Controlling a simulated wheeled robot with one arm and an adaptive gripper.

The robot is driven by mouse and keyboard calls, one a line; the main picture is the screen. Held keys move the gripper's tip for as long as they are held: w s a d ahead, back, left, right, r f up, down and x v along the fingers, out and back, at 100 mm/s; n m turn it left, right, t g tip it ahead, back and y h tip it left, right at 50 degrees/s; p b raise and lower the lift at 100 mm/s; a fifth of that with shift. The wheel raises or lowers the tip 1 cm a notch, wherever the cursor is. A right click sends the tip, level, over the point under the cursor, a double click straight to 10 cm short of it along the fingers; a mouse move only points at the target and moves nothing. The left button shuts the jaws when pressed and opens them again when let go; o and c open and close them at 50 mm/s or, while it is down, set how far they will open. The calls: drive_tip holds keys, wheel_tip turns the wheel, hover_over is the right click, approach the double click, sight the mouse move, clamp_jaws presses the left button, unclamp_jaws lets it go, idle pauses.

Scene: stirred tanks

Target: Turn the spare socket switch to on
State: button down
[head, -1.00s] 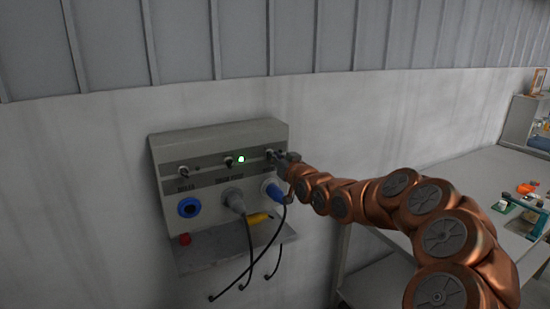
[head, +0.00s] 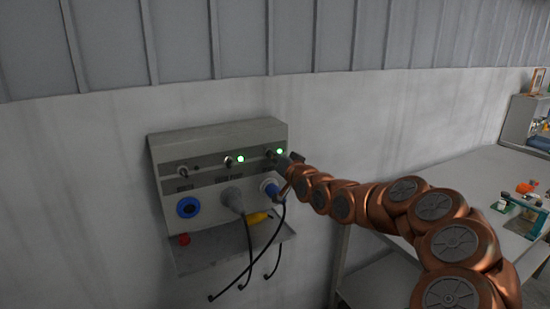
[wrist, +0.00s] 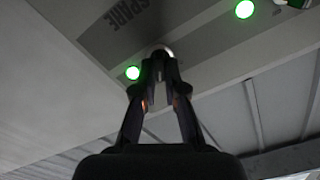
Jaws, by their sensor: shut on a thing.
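The switch panel (head: 218,137) is a grey box on the wall. The spare socket switch (head: 269,154) is the rightmost toggle in its upper row, and its silver tip (wrist: 163,50) shows in the wrist view by the SPARE label (wrist: 118,32). My gripper (head: 281,160) reaches it from the right; in the wrist view its two fingers (wrist: 160,66) are closed around the toggle, hiding most of it. The green lamp (head: 279,151) beside this switch is lit; it also shows in the wrist view (wrist: 132,72).
The left switch (head: 183,170) has no lit lamp; the middle switch (head: 228,161) has a lit green lamp. Below are an empty blue socket (head: 188,208), a grey plug (head: 232,199) and a blue plug (head: 271,190) with black cables. A bench (head: 440,185) stands right.

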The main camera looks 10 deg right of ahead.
drive_tip(key=c, duration=1.2)
unclamp_jaws()
drive_tip(key=shift+c, duration=0.2)
drive_tip(key=v, duration=1.2)
